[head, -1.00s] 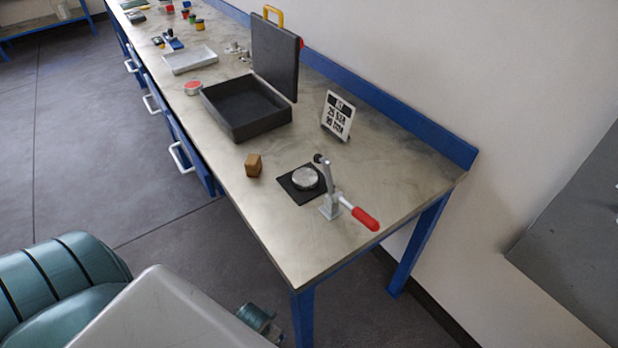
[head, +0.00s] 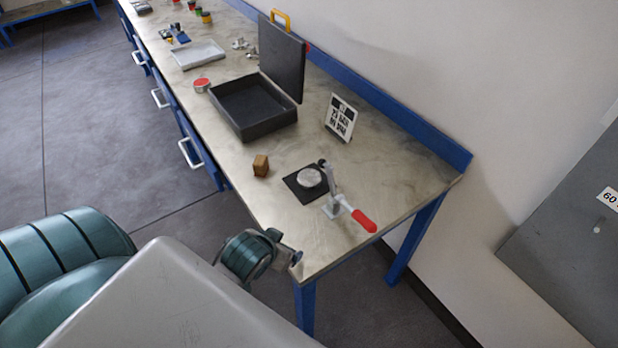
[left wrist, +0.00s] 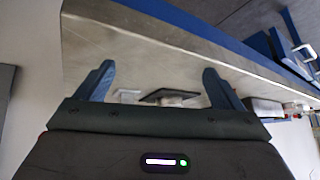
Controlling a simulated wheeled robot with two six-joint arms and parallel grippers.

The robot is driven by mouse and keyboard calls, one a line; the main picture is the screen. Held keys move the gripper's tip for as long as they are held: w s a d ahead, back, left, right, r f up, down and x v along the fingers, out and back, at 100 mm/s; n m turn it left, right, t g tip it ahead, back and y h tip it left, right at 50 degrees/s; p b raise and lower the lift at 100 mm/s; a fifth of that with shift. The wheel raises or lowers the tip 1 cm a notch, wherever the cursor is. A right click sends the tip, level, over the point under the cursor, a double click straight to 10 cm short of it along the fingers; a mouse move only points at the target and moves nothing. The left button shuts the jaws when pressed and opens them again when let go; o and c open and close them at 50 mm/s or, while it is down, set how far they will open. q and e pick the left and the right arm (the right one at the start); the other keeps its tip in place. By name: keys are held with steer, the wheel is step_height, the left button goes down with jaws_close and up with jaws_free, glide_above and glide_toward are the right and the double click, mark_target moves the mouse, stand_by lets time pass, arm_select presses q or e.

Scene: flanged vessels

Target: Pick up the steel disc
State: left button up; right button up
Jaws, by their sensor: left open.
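The steel disc (head: 309,178), a round silvery piece, lies on a square black mat (head: 292,187) near the front end of the bench. My left gripper (left wrist: 158,75) is open and empty in the left wrist view, its two blue fingers wide apart. In that view the disc (left wrist: 172,101) shows small beyond the fingers, on the dark mat. In the head view the teal wrist of my arm is beside the bench's near edge, apart from the disc, and the fingers are mostly hidden. My right gripper is not in view.
A toggle clamp (head: 335,205) with a red handle stands right beside the disc. A brown block (head: 261,166), an open black case (head: 252,115) and a printed sign (head: 340,118) are also on the bench. The bench's near corner is bare.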

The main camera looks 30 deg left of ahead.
arm_select(q)
steer(key=w+a+r+t, duration=0.1)
steer(key=w, duration=0.3)
steer(key=w+a+r+n+t, duration=0.1)
steer(key=w+t, duration=0.1)
steer(key=w, duration=0.2)
steer(key=w+a+r+t, duration=0.1)
steer(key=w, duration=0.3)
steer(key=shift+w+a+n+t+y, duration=0.3)
steer(key=shift+t, duration=0.1)
steer(key=p, duration=0.1)
glide_toward(309, 178)
steer(key=shift+w+d+f, duration=0.1)
steer(key=shift+w+f, duration=0.85)
steer(key=shift+w, duration=0.3)
steer(key=shift+w+f, duration=0.15)
steer(key=shift+w, duration=0.05)
steer(key=shift+w+a+f+p, duration=0.1)
steer(key=shift+w+a+p, duration=0.2)
steer(key=shift+w+p, duration=0.3)
steer(key=p+x, duration=0.1)
steer(key=x, duration=0.2)
steer(key=shift+a+p, duration=0.3)
steer(key=shift+p, duration=0.05)
steer(key=shift+w+f, duration=0.3)
steer(key=shift+w, duration=0.2)
steer(key=shift+s, duration=0.1)
steer(key=c, duration=1.6)
steer(key=shift+o, duration=0.2)
steer(key=shift+r, duration=0.1)
